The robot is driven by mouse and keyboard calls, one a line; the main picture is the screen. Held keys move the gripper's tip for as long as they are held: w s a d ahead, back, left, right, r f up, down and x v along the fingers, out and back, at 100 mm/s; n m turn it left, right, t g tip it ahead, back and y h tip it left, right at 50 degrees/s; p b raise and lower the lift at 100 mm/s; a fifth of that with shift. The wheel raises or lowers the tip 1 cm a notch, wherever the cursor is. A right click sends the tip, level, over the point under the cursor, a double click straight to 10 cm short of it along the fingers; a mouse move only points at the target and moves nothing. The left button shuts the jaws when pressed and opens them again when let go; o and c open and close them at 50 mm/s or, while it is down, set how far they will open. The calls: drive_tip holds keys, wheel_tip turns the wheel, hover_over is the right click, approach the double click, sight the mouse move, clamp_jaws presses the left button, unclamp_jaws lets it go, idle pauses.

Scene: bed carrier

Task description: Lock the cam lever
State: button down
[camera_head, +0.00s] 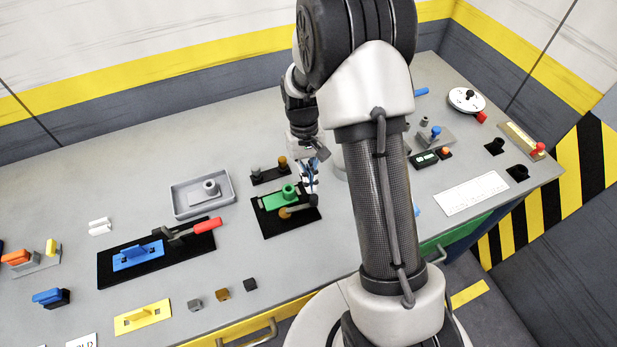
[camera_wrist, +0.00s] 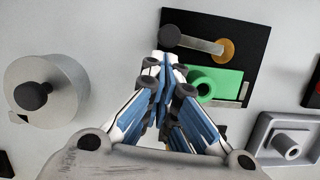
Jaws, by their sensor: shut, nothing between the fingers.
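The cam lever is a grey bar (camera_wrist: 198,43) on a black plate (camera_wrist: 253,22). It runs from a bronze pivot disc (camera_wrist: 223,50) to a dark round knob (camera_wrist: 170,36). A green block (camera_wrist: 218,84) with a round boss sits beside it on the plate. In the head view the green block (camera_head: 272,201) and bronze disc (camera_head: 286,213) show left of my gripper (camera_head: 312,194). In the wrist view my gripper (camera_wrist: 163,60) is shut and empty, its tips just below the knob. I cannot tell whether they touch it.
A red-handled clamp (camera_head: 206,225) with a blue block stands to the left. A grey tray (camera_head: 177,209) lies behind it. A pale cylinder with a dark knob (camera_wrist: 33,95) is left of my gripper in the wrist view. My arm hides part of the bench.

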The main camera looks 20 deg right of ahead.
drive_tip(key=shift+s+d+m, duration=0.15)
drive_tip(key=shift+s+m, duration=0.1)
drive_tip(key=shift+m, duration=0.15)
